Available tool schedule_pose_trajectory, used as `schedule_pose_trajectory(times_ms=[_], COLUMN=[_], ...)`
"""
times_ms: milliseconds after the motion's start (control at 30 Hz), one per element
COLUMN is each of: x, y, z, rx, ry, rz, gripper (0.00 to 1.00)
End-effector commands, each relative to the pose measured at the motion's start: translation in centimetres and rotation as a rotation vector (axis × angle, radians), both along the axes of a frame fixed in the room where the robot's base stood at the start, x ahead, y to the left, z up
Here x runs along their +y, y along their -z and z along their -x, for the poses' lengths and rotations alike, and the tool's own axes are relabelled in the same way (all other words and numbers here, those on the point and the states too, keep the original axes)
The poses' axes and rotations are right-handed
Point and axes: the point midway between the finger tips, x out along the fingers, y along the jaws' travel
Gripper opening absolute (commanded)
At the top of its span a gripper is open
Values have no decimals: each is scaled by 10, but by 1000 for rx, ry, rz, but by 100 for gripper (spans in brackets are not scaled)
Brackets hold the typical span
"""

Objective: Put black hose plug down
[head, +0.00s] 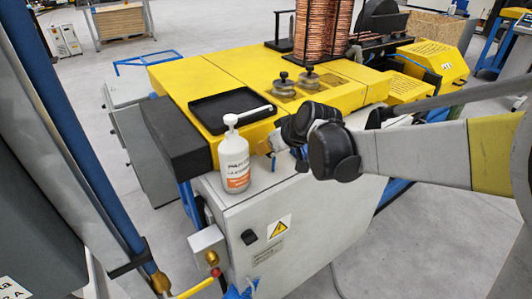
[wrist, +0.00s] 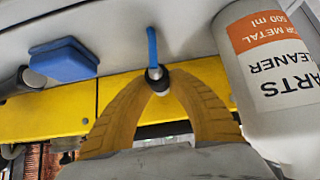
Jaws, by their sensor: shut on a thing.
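My gripper (wrist: 157,85) is shut, its two yellow fingers meeting around a small dark and silver piece with a blue stem, which looks like the black hose plug (wrist: 155,73). In the head view my gripper (head: 268,147) is low over the grey cabinet top, right of the white bottle, and the plug is too small or hidden to make out. I cannot tell whether the plug touches the surface.
The white cleaner bottle (head: 234,160) stands close beside my gripper; it is large in the wrist view (wrist: 275,75). A blue block (wrist: 62,62) lies on the other side. A black tray (head: 215,122) lies on the yellow machine top (head: 190,75).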

Motion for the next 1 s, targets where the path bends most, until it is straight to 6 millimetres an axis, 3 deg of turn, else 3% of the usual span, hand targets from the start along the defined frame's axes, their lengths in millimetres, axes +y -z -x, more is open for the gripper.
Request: schedule_pose_trajectory(times_ms=[267, 667, 700, 733, 1000], x=[0, 0, 0, 0, 0], y=[39, 44, 42, 42, 42], z=[0, 0, 0, 0, 0], rx=[0, 0, 0, 0, 0], ry=[0, 0, 0, 0, 0], rz=[0, 0, 0, 0, 0], gripper=[0, 0, 34, 43, 43])
